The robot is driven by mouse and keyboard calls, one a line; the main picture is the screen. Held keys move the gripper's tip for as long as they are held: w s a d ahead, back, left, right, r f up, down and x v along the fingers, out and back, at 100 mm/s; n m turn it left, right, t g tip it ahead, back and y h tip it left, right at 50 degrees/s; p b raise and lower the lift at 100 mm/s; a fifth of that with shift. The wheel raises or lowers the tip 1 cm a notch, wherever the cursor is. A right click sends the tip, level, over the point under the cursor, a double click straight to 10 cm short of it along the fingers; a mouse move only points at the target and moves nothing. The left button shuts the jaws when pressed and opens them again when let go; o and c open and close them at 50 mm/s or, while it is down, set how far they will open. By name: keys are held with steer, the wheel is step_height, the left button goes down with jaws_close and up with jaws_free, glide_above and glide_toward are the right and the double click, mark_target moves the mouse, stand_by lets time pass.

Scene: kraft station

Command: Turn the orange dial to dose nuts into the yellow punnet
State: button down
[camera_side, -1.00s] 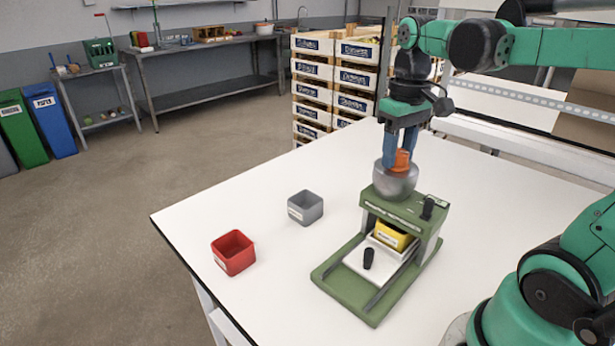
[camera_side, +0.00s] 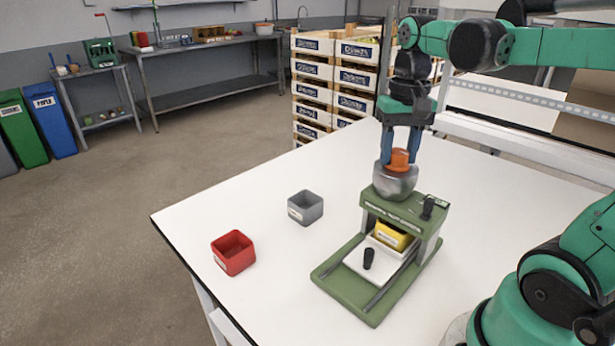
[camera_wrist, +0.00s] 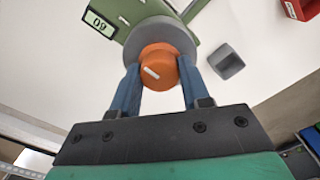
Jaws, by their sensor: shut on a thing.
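The orange dial (camera_side: 398,159) sits on top of the silver hopper (camera_side: 395,182) of the green dosing machine (camera_side: 408,208). In the wrist view the dial (camera_wrist: 158,66) has a white mark on its top. My gripper (camera_side: 400,155) points down from above with its blue fingers on either side of the dial, shut on it; the fingers also show in the wrist view (camera_wrist: 158,78). The yellow punnet (camera_side: 392,236) sits under the machine's head, on the white sliding tray (camera_side: 357,262). Its contents are hidden.
A grey punnet (camera_side: 305,207) and a red punnet (camera_side: 233,252) stand on the white table (camera_side: 275,180), left of the machine. A black knob (camera_side: 368,258) stands up from the tray. A small display (camera_wrist: 99,23) shows in the wrist view.

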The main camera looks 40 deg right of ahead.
mark_target(398, 151)
steer(key=shift+c, duration=2.1)
jaws_free()
steer(key=shift+r, duration=2.85)
steer(key=shift+f, duration=0.1)
steer(key=w+a+f+n+t, duration=0.1)
steer(key=a+f+n+t, duration=0.6)
steer(key=a+f, duration=0.2)
steer(key=shift+w+a+f+n, duration=0.35)
steer(key=shift+a+n, duration=0.05)
steer(key=shift+a, duration=0.4)
